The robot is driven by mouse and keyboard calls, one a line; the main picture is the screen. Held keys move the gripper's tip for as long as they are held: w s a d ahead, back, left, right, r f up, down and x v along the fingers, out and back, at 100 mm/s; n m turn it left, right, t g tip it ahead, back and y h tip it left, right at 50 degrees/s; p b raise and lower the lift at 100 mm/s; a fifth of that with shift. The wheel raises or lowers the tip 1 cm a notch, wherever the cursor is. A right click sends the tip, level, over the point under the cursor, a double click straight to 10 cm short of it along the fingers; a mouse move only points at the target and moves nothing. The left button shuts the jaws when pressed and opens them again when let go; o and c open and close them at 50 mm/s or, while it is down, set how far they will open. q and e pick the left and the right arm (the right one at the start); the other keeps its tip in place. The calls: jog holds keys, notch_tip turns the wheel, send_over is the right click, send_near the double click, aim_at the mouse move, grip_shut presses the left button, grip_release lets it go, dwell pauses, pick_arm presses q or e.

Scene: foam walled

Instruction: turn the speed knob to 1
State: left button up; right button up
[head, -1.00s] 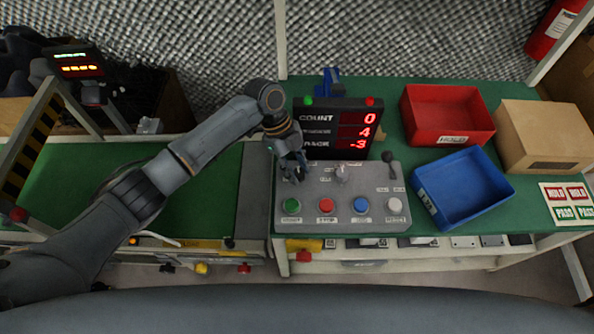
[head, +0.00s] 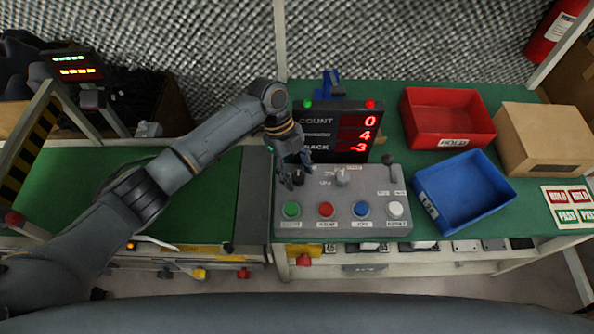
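The grey control panel (head: 340,228) stands on the green bench. It has a black knob (head: 297,176) at its upper left and a light grey knob (head: 343,177) at its upper middle; the small labels around them are not readable. My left gripper (head: 293,181) is over the black knob, fingers pointing down around or against it. The fingers look apart, but I cannot tell whether they touch the knob. They partly cover it. My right gripper is not in view.
Green, red, blue and white buttons (head: 396,210) line the panel's front, with a black lever (head: 389,160) at its right. A display (head: 338,132) reading 0, 4, -3 stands behind. A blue bin (head: 462,190), red bin (head: 447,117) and cardboard box (head: 543,140) are to the right.

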pick_arm(q)
jog(key=shift+r, duration=0.1)
jog(key=v, duration=1.1)
jog(key=shift+r, duration=0.4)
jog(key=shift+a, duration=0.1)
